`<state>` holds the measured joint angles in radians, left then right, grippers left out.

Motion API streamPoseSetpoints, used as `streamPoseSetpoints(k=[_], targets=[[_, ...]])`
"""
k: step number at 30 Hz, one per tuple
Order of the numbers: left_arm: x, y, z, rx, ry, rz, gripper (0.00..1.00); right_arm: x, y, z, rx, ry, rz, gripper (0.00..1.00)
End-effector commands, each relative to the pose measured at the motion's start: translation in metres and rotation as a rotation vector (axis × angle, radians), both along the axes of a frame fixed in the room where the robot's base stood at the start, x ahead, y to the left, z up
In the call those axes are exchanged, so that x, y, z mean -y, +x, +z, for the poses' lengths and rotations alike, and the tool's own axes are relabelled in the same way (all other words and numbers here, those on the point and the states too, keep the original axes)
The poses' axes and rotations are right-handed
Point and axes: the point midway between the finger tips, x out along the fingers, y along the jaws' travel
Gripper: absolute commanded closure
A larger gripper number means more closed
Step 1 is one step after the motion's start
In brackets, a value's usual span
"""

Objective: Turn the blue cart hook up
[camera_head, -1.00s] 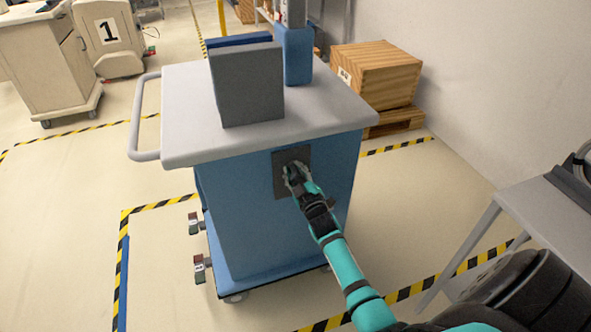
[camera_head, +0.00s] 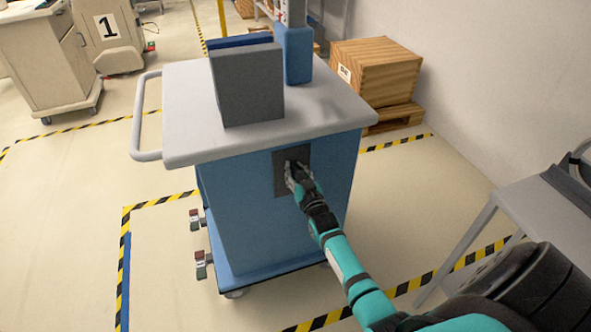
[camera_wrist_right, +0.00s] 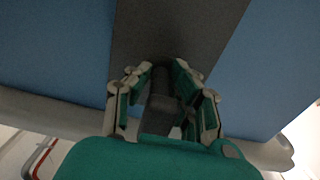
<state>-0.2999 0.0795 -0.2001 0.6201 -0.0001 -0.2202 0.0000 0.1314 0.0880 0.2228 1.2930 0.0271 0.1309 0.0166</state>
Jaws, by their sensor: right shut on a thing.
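The blue cart (camera_head: 270,225) stands in the middle of the head view, with a grey top and a dark grey plate (camera_head: 280,187) on its near side. My right gripper (camera_head: 292,170) is at that plate. In the right wrist view its fingers (camera_wrist_right: 163,85) are closed around a dark grey hook (camera_wrist_right: 160,104) that stands out from the plate (camera_wrist_right: 180,30). The fingers hide most of the hook in the head view, so which way it points cannot be told. My left gripper is not in view.
Grey and blue panels (camera_head: 247,88) and a blue container (camera_head: 294,55) stand on the cart top. Two small red and green-tipped pedals (camera_head: 202,262) stick out low on the left. A wooden crate (camera_head: 375,72) is behind, a grey table (camera_head: 550,215) at right.

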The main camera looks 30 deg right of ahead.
Motion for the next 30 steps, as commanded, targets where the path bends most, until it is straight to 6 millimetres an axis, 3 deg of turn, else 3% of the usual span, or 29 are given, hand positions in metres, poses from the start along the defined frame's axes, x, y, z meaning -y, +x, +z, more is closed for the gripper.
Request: streamPoseSetpoints(k=[17,18,22,30], targets=[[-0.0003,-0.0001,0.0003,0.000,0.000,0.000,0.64,-0.0015,-0.0014,-0.0048,-0.003,0.031,0.002,1.00],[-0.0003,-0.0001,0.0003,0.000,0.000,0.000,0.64,-0.0016,-0.0014,-0.0048,-0.003,0.031,0.002,0.76],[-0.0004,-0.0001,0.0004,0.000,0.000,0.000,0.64,-0.0021,-0.0012,-0.0049,-0.003,0.030,0.002,0.59],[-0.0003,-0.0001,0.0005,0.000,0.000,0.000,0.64,-0.0012,-0.0006,-0.0025,0.002,0.028,0.001,0.58]])
